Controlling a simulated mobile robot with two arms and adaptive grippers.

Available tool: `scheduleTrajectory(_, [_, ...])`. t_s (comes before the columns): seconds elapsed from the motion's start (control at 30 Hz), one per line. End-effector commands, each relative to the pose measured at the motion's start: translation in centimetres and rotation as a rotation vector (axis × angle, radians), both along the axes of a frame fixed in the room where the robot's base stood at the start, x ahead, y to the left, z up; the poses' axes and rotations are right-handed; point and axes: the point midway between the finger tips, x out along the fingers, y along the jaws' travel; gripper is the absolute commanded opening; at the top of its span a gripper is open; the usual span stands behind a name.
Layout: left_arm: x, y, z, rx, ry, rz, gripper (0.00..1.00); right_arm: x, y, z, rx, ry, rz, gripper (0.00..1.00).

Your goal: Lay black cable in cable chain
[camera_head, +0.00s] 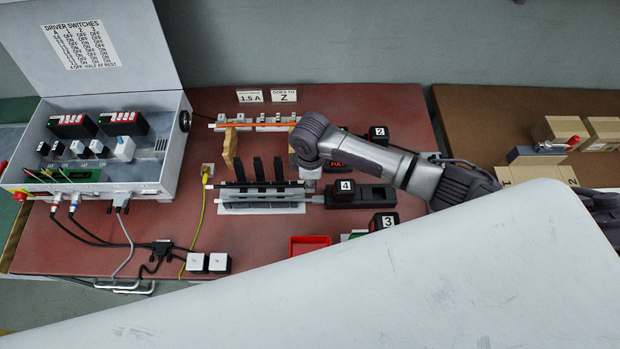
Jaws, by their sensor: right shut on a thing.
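The cable chain (262,207) lies on the red-brown table as a grey, ribbed strip with several black flaps standing up along its far side. A black cable (235,184) appears as a dark line along the chain, though it is hard to separate from the chain's black parts. My right gripper (308,170) points down at the chain's right end, under its bulky wrist. It is shut on what seems to be the black cable, but the fingertips and the grip are largely hidden. My left gripper is not in view.
An open control box (135,185) stands at left, with black and grey leads running from it to a connector (162,246). A yellow cable (197,225) lies beside the chain. Black blocks numbered 4 (345,186) and 3 (384,222) and a red tray (309,243) are nearby.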

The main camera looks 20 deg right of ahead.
Motion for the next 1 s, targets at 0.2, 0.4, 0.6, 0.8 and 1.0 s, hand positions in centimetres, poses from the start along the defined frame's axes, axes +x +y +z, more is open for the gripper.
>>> scheduleTrajectory(0.2, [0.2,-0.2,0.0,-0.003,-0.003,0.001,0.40,0.0,0.1,-0.2,0.001,0.000,0.001,0.00])
scheduleTrajectory(0.4, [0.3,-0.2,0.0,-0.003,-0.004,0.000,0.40,0.0,0.1,-0.2,0.001,0.000,0.001,0.37])
scheduleTrajectory(0.6, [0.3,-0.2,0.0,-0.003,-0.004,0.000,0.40,0.0,0.1,-0.2,0.001,0.000,0.001,0.49])
scheduleTrajectory(0.8, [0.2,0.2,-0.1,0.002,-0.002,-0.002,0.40,0.0,0.0,0.0,0.001,0.000,0.001,0.49])
scheduleTrajectory(1.0, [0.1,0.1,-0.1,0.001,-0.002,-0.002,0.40,0.1,0.1,2.4,0.004,-0.002,0.003,0.49])
